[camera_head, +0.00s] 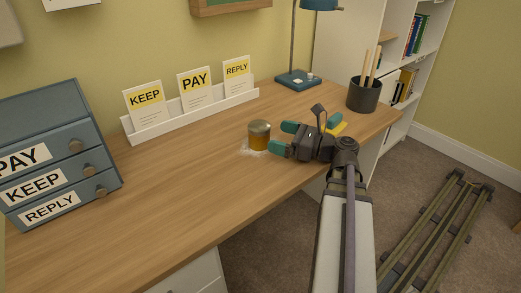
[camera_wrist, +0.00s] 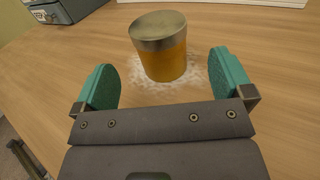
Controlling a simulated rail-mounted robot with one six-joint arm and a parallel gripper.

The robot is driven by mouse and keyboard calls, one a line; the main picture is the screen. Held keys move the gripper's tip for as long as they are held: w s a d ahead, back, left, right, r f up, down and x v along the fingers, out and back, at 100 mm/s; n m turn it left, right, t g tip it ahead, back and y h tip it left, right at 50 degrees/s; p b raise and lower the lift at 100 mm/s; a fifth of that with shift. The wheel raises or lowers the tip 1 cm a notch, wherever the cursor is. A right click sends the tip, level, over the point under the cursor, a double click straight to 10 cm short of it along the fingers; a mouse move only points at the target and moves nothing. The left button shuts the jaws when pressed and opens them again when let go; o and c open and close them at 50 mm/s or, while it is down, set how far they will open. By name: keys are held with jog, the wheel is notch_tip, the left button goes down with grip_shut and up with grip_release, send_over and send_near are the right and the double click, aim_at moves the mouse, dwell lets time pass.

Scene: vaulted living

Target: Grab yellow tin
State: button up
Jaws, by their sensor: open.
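The yellow tin (camera_head: 259,138) is a short upright cylinder with a metal lid, standing on the wooden desk. A white, powdery patch surrounds its base. In the wrist view the tin (camera_wrist: 162,54) stands ahead of my gripper, roughly centred between and a little beyond the fingertips. My gripper (camera_head: 283,138) is low over the desk, just right of the tin in the head view. Its teal fingers (camera_wrist: 165,80) are spread wide with nothing between them, and I see no contact with the tin.
A blue drawer unit (camera_head: 62,140) labelled PAY, KEEP and REPLY stands at left. A white rack (camera_head: 190,116) holds cards behind the tin. A teal lamp (camera_head: 298,80) and dark pencil cup (camera_head: 364,95) stand at back right.

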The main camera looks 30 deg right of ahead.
aim_at(259, 131)
jog(key=shift+x, duration=0.95)
jog(key=x, duration=0.5)
jog(key=shift+c, duration=0.3)
jog(key=c, duration=1)
